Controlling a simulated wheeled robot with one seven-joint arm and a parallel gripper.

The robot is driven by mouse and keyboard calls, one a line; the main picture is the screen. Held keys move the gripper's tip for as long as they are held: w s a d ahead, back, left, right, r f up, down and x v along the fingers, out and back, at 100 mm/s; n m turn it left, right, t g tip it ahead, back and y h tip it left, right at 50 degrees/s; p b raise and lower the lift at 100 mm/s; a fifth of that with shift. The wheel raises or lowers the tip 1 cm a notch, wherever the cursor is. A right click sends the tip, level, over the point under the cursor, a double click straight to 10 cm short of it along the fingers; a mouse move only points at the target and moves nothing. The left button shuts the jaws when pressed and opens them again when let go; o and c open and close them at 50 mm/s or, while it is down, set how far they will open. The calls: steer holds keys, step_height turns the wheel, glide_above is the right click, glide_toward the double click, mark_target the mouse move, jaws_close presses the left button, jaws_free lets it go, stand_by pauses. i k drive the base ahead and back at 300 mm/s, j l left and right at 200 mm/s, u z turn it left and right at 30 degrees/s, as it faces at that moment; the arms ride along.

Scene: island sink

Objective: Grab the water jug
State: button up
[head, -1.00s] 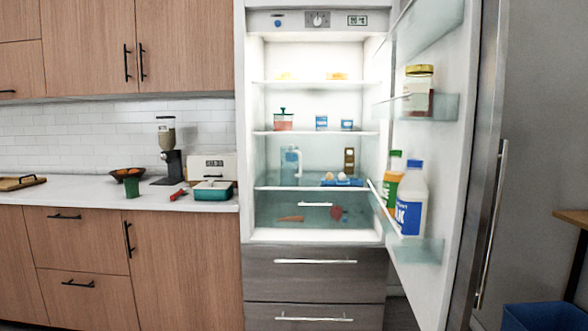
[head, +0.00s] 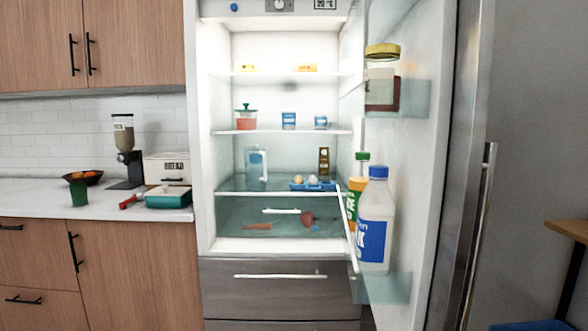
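A translucent blue water jug (head: 253,165) with a pale handle on its right side stands upright in the open fridge. It is on the left part of the glass shelf (head: 232,187) above the drawer. Nothing stands in front of it in the head view. My gripper is not in view, so I cannot see whether it is open or shut.
The fridge door (head: 440,150) stands open at right, holding a milk bottle (head: 375,220), a green-capped bottle (head: 357,175) and a yellow-lidded jar (head: 381,85). A blue egg tray (head: 313,186) and a brown carton (head: 323,160) share the jug's shelf. The counter (head: 110,208) is at left.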

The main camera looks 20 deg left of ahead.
mark_target(255, 159)
steer(key=i+j+z, duration=0.2)
steer(key=i+j, duration=0.15)
steer(key=j, duration=0.25)
steer(key=i+j+z, duration=0.1)
steer(key=j, duration=0.25)
steer(key=i+j+z, duration=0.1)
steer(key=i+j, duration=0.15)
steer(key=i+j+z, duration=0.1)
steer(key=j, duration=0.3)
steer(key=i, duration=0.05)
